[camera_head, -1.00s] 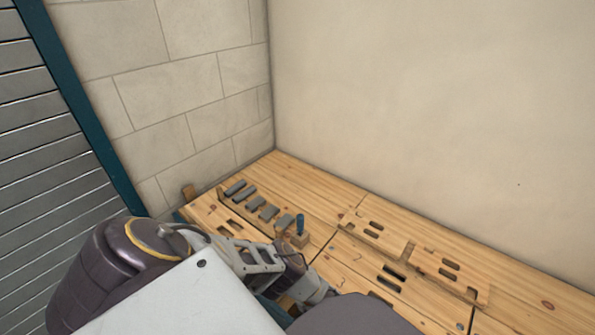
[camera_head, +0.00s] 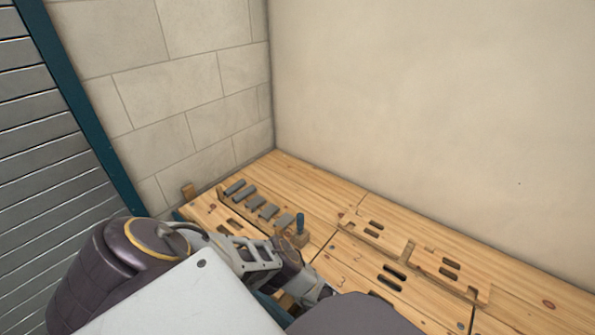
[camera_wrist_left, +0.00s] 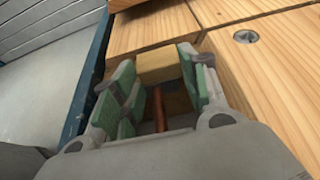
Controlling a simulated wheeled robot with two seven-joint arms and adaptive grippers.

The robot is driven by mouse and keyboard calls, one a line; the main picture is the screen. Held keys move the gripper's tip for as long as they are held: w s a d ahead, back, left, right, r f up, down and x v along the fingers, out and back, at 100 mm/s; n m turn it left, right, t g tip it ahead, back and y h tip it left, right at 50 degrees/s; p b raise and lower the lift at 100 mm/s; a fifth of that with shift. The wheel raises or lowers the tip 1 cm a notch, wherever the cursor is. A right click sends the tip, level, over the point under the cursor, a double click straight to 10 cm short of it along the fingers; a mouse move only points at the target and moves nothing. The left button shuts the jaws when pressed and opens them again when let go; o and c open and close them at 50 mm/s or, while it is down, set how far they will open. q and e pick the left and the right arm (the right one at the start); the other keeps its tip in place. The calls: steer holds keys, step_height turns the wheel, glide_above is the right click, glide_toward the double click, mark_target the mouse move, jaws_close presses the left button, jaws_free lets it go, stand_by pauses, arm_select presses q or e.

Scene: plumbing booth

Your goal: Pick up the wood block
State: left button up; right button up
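In the left wrist view, the wood block (camera_wrist_left: 157,66) is a light, plain block between the tips of my left gripper (camera_wrist_left: 158,80). One green-padded finger is on each side of it, and little or no gap shows. Whether the pads press on it is unclear. A brown rod-like piece (camera_wrist_left: 159,108) shows below the block, between the fingers. In the head view, my left gripper (camera_head: 308,290) is low over the front edge of the wooden bench, and my own arm hides much of it. My right gripper is not in view.
The wooden bench (camera_head: 300,180) runs along the plain wall. Slotted wooden boards (camera_head: 450,270) lie to the right. A stone-block wall (camera_head: 180,85) stands behind on the left.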

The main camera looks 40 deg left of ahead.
arm_select(q)
steer(key=shift+r, duration=0.2)
steer(key=shift+c, duration=0.3)
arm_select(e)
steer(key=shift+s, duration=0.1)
arm_select(q)
step_height(320, 180, up, 10)
steer(key=p, duration=0.7)
steer(key=shift+f, duration=0.2)
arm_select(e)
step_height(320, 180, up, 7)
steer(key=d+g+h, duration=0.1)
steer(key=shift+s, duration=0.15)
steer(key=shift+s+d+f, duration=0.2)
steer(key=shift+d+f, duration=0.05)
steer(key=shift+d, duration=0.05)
